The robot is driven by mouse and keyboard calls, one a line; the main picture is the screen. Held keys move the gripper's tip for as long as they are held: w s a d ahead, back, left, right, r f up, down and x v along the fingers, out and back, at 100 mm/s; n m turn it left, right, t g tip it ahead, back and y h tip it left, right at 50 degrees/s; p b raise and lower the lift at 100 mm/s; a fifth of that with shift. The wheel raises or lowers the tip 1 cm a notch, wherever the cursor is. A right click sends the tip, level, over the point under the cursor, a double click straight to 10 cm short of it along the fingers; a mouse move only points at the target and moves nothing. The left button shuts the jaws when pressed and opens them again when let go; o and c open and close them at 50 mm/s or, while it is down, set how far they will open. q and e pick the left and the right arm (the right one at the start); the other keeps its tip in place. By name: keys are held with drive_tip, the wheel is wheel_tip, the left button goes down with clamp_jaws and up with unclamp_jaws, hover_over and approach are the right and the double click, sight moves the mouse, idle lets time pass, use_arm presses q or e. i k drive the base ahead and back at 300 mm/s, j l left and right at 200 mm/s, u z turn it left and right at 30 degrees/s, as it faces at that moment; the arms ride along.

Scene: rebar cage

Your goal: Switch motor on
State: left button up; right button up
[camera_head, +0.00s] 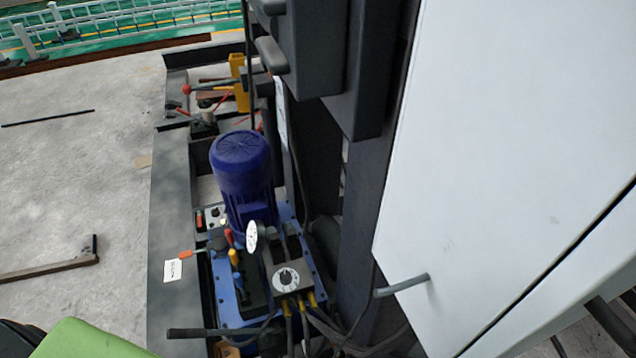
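The motor (243,180) is a dark blue, ribbed cylinder standing upright on a blue hydraulic unit (228,305) in the lower middle of the head view. A small box with buttons (213,217) sits left of the motor's foot. Which of these switches the motor, and its position, I cannot tell. Neither gripper is in view.
A large white cabinet panel (510,140) with a grey handle (402,286) fills the right side. A dark column (360,200) stands beside the motor. A black bar lever (215,333) sticks out left at the bottom. Grey floor (75,180) is mostly clear at left.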

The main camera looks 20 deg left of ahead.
sight(216, 212)
drive_tip(key=j+u, duration=0.1)
drive_tip(key=u, duration=0.3)
drive_tip(key=k+j+u, duration=0.1)
drive_tip(key=u, duration=0.3)
drive_tip(key=j+u, duration=0.1)
drive_tip(key=u, duration=0.35)
